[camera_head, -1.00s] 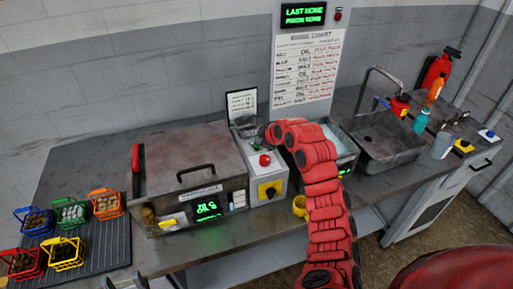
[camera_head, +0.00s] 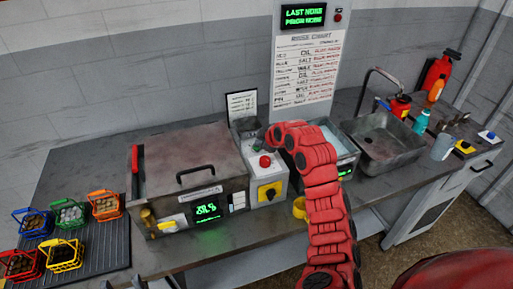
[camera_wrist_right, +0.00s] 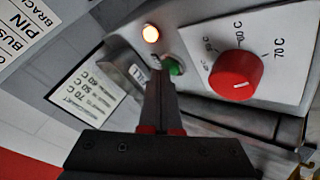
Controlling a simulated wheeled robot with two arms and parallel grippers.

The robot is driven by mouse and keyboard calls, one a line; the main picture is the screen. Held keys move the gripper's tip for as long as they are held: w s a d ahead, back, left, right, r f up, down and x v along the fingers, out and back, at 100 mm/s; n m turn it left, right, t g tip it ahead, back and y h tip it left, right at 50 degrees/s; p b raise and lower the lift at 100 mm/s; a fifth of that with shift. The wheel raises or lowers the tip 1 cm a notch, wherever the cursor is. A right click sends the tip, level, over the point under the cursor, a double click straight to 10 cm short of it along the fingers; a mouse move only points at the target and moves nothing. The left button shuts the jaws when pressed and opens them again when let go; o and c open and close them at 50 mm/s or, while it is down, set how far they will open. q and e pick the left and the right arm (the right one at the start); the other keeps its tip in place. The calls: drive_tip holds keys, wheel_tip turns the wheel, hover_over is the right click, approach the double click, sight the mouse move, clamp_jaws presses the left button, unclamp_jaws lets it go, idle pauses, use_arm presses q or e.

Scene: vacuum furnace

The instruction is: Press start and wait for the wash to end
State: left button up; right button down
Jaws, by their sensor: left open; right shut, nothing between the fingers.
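The box has a red knob (camera_head: 265,161). My left gripper (camera_head: 138,284) barely shows at the bottom edge, open.
A lidded furnace box (camera_head: 192,165) with a green display stands left of the control box. Several coloured baskets of parts, including an orange one (camera_head: 105,205), stand at the far left. A water tank (camera_head: 345,148) and a sink (camera_head: 380,140) lie to the right. A chart (camera_head: 305,70) hangs behind.

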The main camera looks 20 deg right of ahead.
drive_tip(key=shift+f, duration=0.1)
idle(0.5)
drive_tip(key=shift+w+r+b, duration=0.1)
drive_tip(key=shift+r+b, duration=0.25)
drive_tip(key=shift+r, duration=0.4)
drive_tip(key=shift+r, duration=0.1)
drive_tip(key=shift+r, duration=2.5)
